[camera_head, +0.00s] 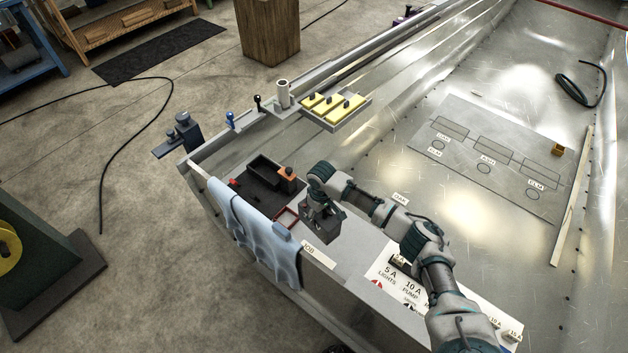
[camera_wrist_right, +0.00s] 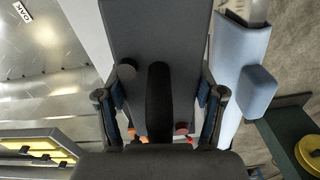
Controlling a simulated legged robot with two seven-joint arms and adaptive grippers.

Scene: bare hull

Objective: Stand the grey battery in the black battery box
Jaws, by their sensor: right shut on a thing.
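My right gripper (camera_head: 318,203) is shut on the grey battery (camera_head: 322,226), just right of the black battery box and above the pale bench top. In the right wrist view the battery (camera_wrist_right: 135,35) is a large dark grey block with a black handle, between the fingers of my right gripper (camera_wrist_right: 160,108). The black battery box (camera_head: 262,168) is open at the top, on the bench corner. A small orange block with a dark top (camera_head: 288,177) is at its right end. The battery's underside is hidden. My left gripper is not in view.
A light blue cloth (camera_head: 258,238) hangs over the bench's front edge. A red outline (camera_head: 287,217) is beside the box. A tray of yellow blocks (camera_head: 336,110) and a grey cup (camera_head: 283,93) stand behind. A labelled white panel (camera_head: 385,272) lies under my arm.

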